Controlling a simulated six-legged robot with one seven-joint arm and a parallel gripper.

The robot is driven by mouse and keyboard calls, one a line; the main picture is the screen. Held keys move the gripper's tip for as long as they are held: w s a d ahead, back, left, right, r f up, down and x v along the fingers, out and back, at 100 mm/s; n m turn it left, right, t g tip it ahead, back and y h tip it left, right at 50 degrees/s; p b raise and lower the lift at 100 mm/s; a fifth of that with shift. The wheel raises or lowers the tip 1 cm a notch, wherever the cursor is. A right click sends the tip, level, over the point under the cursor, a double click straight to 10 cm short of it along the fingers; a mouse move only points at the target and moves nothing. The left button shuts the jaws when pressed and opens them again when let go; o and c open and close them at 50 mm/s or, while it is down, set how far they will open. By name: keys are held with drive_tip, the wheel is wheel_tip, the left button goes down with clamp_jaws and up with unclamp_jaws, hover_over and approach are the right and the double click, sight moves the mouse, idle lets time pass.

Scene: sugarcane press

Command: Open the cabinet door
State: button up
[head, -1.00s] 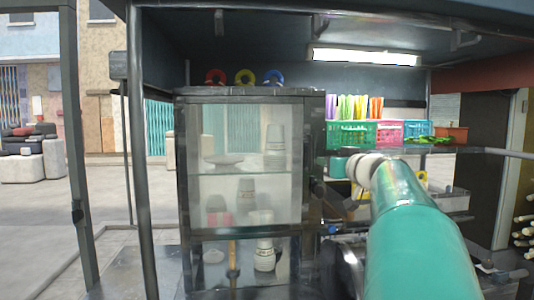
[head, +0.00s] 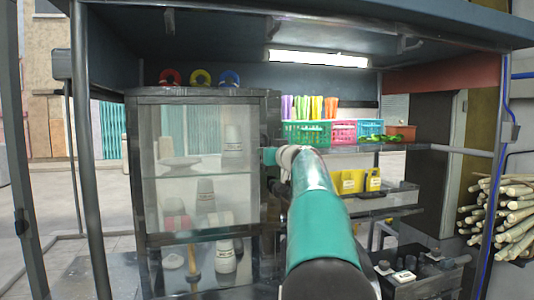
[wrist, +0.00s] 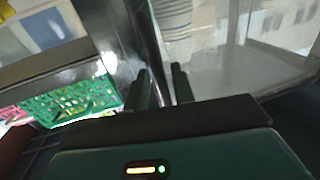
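The cabinet (head: 262,110) is a dark-framed case with glass panes, standing left of centre in the head view. Its glass door (head: 205,140) looks shut, with cups and other ware showing behind it. My gripper (head: 268,155) is at the cabinet's right edge, mostly hidden by my teal arm. In the wrist view, my gripper (wrist: 160,85) has its two dark fingers apart, close to a dark frame post and a glass pane (wrist: 225,60). I see nothing clearly held between them. A door handle cannot be made out.
Red, yellow and blue rings (head: 200,77) stand on the cabinet top. Right of it, a shelf holds a green basket (head: 305,133), which also shows in the wrist view (wrist: 75,100), and other baskets. Yellow containers (head: 350,180) stand lower. Cane stalks (head: 505,215) are stacked at far right.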

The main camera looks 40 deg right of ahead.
drive_tip(key=shift+w, duration=0.25)
drive_tip(key=shift+c, duration=0.5)
clamp_jaws()
drive_tip(key=shift+s, duration=0.1)
